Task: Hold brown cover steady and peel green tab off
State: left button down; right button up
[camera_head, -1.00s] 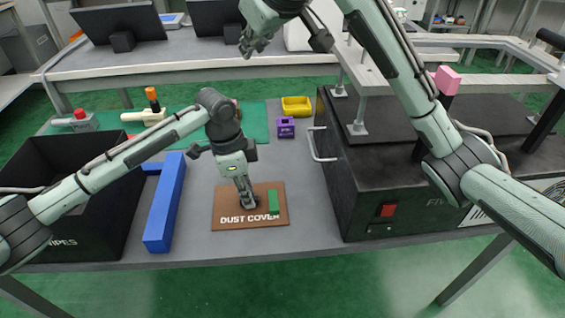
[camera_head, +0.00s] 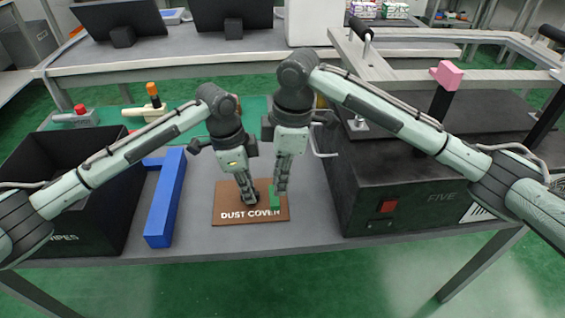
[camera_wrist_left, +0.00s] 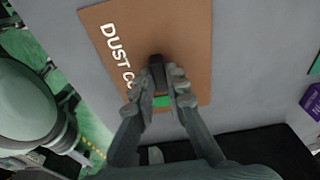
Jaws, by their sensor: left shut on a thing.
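The brown cover (camera_head: 226,205), lettered DUST COVER, lies flat on the grey table; it also shows in the left wrist view (camera_wrist_left: 190,35). My left gripper (camera_head: 251,196) is shut on a dark handle (camera_wrist_left: 157,72) standing on the cover. The green tab (camera_head: 274,200) is at the cover's right part, and a bit of green (camera_wrist_left: 162,101) shows between my left fingers in the wrist view. My right gripper (camera_head: 280,188) points down with its fingertips at the tab's upper end. Whether its fingers grip the tab cannot be made out.
A blue block (camera_head: 165,205) and a black bin (camera_head: 100,215) lie to the left. A black machine (camera_head: 345,190) with a red switch stands close on the right. My two wrists are close together above the cover. Bare table lies in front of the cover.

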aim_at(276, 205)
jog(key=f, duration=0.6)
jog(key=shift+a+f, duration=0.35)
jog(key=shift+a, duration=0.05)
jog(key=shift+c, duration=0.5)
grip_shut()
jog(key=shift+r, duration=0.8)
dwell(0.4)
jog(key=shift+r, duration=1.85)
